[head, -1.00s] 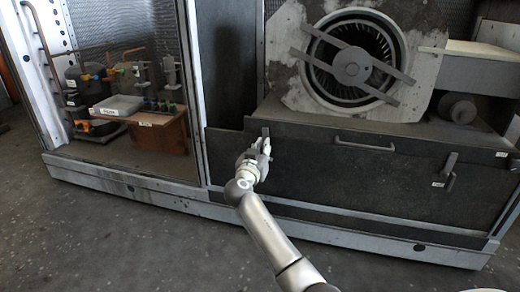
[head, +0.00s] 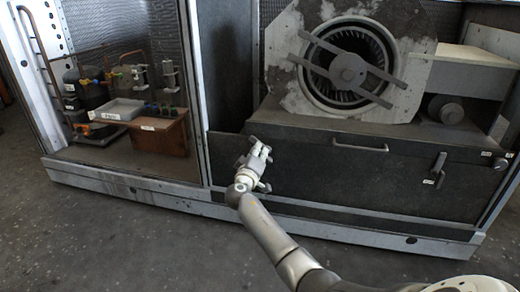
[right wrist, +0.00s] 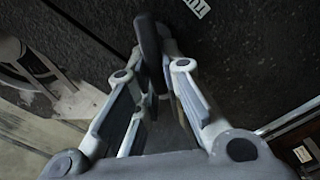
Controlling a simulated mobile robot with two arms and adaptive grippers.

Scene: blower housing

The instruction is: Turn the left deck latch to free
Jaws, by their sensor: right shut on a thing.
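The left deck latch, a dark bar-shaped handle (right wrist: 149,40), stands out from the dark deck panel (head: 330,175) between the fingertips of my right gripper (right wrist: 158,75). In the head view my right gripper (head: 257,153) is at the upper left part of the panel, shut on the latch. It hides most of the latch there, so its exact angle is hard to read. My left gripper is not in view.
A second latch (head: 438,165) is at the panel's right end, and a bar handle (head: 360,146) is at its top middle. At left, a bay holds a wooden box (head: 160,135) and a grey tray (head: 118,108).

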